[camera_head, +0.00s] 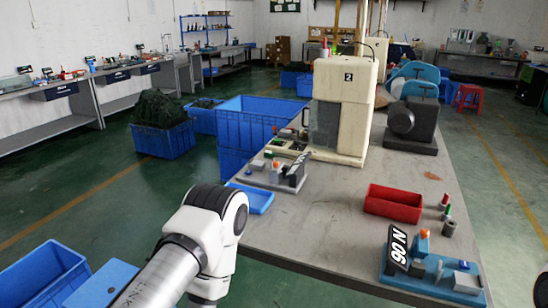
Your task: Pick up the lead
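No single lead can be made out for certain. A tangled dark green pile (158,108), perhaps leads, fills a blue crate (166,142) on the floor at the left. One white and grey arm of mine reaches in from the bottom, left of the table's front edge. Its gripper does not show, and neither does my other gripper. A blue fixture marked N 06 (432,272) sits at the near right of the table.
The grey table (330,225) holds a cream machine marked 2 (343,100), a dark grey machine (412,125), a red tray (393,204) and small fixtures. A small blue tray (254,198) is at its left edge. Blue crates stand on the floor. The table's front middle is clear.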

